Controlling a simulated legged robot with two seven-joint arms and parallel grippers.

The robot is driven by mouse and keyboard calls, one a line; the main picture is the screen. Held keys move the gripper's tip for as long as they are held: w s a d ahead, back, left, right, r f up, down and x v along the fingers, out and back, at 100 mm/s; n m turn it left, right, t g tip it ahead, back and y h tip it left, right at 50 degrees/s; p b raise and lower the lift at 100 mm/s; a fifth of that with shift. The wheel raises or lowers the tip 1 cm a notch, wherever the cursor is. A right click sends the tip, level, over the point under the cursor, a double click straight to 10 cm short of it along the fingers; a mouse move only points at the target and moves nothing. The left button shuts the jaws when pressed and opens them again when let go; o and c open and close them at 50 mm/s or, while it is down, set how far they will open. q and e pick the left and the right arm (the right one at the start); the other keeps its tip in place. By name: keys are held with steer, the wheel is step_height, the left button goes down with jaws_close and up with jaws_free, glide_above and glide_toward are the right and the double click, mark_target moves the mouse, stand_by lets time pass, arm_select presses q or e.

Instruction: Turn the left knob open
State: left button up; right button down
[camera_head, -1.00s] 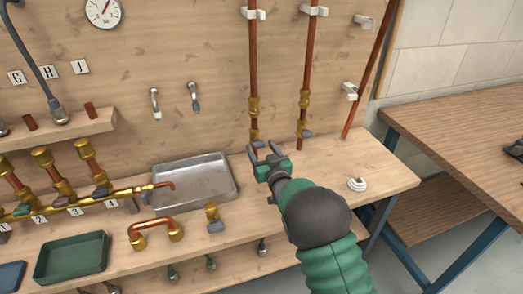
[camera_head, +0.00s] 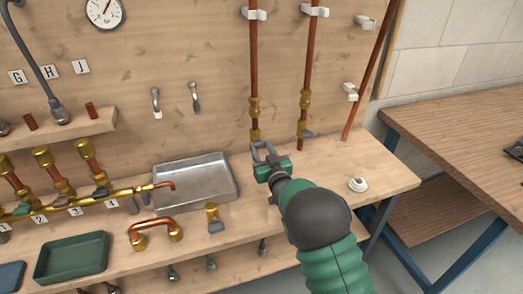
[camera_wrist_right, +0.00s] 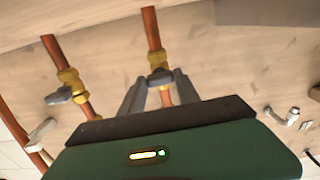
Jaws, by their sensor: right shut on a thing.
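The left knob is a small grey handle (camera_wrist_right: 159,76) on the brass valve of the left copper pipe (camera_head: 254,60). In the head view my right gripper (camera_head: 264,147) hides most of it, at the foot of that pipe. The right gripper also shows in the wrist view (camera_wrist_right: 160,88), its two grey fingers shut on the knob, one on each side. The right pipe has its own grey knob (camera_head: 306,134), apart from the gripper; it also shows in the wrist view (camera_wrist_right: 58,96). My left gripper is not in view.
The wooden bench below holds a metal tray (camera_head: 228,181), a copper elbow piece (camera_head: 154,223), a brass valve (camera_head: 213,215) and a white round item (camera_head: 357,185). A brass manifold (camera_head: 98,199) lies at the left. A wooden table (camera_head: 470,120) stands at the right.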

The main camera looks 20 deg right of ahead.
steer(key=n+b, duration=0.1)
steer(key=n, duration=0.3)
steer(key=shift+f+b, duration=0.15)
steer(key=shift+b, duration=0.2)
steer(key=n+b, duration=0.1)
steer(key=n, duration=0.4)
steer(key=shift+a+f+b, duration=0.1)
steer(key=shift+b, duration=0.2)
steer(key=n+b, duration=0.1)
steer(key=n, duration=0.3)
steer(key=shift+b, duration=0.3)
steer(key=shift+f+n+b, duration=0.15)
steer(key=shift+n+b, duration=0.45)
steer(key=shift+n, duration=1.6)
steer(key=shift+s, duration=0.1)
steer(key=c, duration=1.1)
jaws_free()
steer(key=shift+o, duration=1)
steer(key=shift+r, duration=0.2)
